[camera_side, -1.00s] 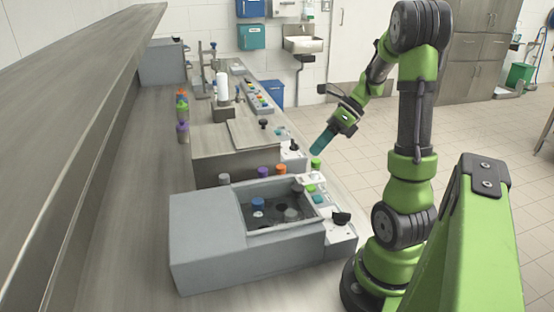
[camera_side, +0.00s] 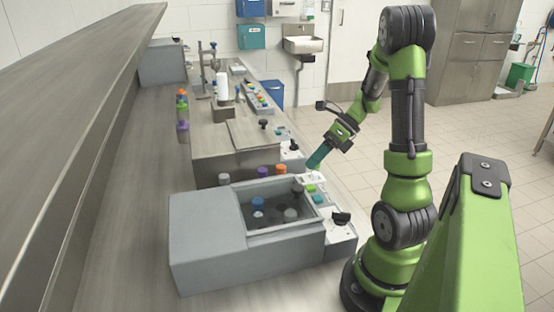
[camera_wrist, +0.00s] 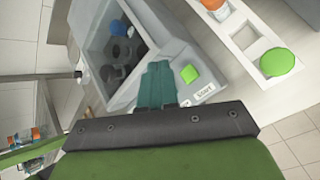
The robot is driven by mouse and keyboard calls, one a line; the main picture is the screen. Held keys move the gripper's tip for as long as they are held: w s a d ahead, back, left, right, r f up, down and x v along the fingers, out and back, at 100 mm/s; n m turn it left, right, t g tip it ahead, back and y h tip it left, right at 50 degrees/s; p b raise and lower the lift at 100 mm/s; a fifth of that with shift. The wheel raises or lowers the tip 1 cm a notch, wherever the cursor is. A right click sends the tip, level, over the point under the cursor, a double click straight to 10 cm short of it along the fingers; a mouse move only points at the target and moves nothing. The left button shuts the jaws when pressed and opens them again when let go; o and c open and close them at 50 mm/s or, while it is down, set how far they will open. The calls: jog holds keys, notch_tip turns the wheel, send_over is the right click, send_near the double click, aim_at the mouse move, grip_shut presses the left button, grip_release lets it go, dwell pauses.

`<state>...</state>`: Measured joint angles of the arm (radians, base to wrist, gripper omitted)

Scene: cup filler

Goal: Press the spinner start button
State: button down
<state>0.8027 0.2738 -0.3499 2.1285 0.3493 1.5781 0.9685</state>
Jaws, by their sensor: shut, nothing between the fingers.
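The spinner (camera_side: 205,235) is a grey box with an open well holding a few caps or tubes, and it also shows in the wrist view (camera_wrist: 88,42). A green square button (camera_side: 310,188) is on its light right-hand panel. In the wrist view the green button (camera_wrist: 189,73) sits beside a small label reading "Start" (camera_wrist: 204,91). My gripper (camera_side: 313,166) has teal fingers that are shut and empty, pointing down above the panel's far end. In the wrist view my fingers (camera_wrist: 157,85) appear just left of the green button, apart from it.
A black knob (camera_side: 341,218) stands at the panel's near end. A metal-topped machine (camera_side: 235,165) stands behind the spinner. Open floor lies right of the bench.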

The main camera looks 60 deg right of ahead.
aim_at(313, 185)
jog(key=shift+f, duration=1.95)
dwell(0.6)
jog(key=shift+f, duration=0.4)
jog(key=shift+f, duration=0.45)
dwell(0.7)
jog(key=shift+r, duration=0.9)
jog(key=shift+r, duration=2.5)
